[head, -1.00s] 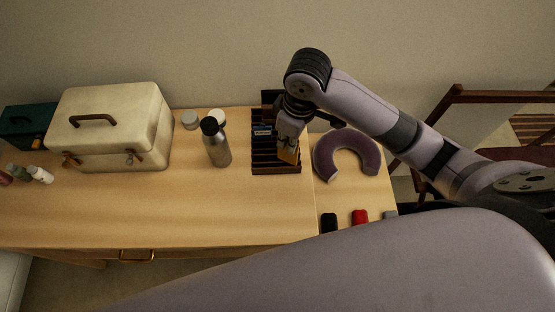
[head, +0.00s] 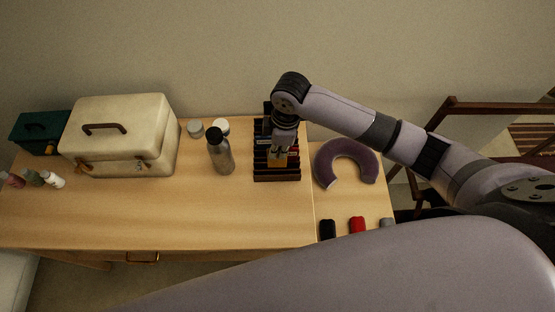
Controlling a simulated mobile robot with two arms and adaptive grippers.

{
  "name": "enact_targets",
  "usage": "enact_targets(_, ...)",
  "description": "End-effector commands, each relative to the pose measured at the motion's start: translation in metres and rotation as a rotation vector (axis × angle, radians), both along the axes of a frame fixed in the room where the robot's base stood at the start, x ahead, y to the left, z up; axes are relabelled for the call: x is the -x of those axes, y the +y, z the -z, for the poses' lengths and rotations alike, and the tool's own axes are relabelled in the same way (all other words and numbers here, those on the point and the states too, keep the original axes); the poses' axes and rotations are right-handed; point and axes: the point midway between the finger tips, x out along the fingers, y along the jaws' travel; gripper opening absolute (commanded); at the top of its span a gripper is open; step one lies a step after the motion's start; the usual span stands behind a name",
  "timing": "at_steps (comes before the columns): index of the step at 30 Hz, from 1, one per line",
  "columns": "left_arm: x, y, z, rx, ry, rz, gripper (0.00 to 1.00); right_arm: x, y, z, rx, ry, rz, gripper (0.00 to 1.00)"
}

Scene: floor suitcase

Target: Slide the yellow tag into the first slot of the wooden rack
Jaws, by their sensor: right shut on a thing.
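The dark wooden rack (head: 277,178) stands on the light wood table near its right end, with several slots across it. A few cards or tags show in its slots toward the back. My right gripper (head: 280,152) is over the rack, pointing down, shut on the yellow tag (head: 278,161). The tag is at the rack's slots, near the middle; I cannot tell whether its lower edge is inside a slot. The gripper hides part of the rack behind it. My left gripper is not in view.
A steel bottle (head: 220,154) and two small white-lidded jars (head: 195,129) stand left of the rack. A purple neck pillow (head: 347,163) lies to its right. A cream case (head: 120,140) stands further left. The front middle of the table is clear.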

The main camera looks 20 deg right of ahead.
Motion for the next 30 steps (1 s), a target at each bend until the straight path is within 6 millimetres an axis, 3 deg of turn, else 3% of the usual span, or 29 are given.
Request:
enact_targets(6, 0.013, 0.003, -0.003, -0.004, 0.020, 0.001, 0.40, 0.000, 0.001, 0.028, -0.001, 0.000, 0.000, 0.00)
enact_targets(16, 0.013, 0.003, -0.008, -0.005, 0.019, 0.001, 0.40, 0.000, 0.001, 0.069, -0.001, 0.001, 0.001, 0.00)
enact_targets(28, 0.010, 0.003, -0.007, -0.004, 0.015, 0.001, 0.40, 0.000, 0.000, 0.076, -0.001, -0.001, 0.001, 0.00)
enact_targets(30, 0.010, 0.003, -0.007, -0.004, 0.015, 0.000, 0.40, 0.000, 0.000, 0.075, -0.001, -0.001, 0.000, 0.09)
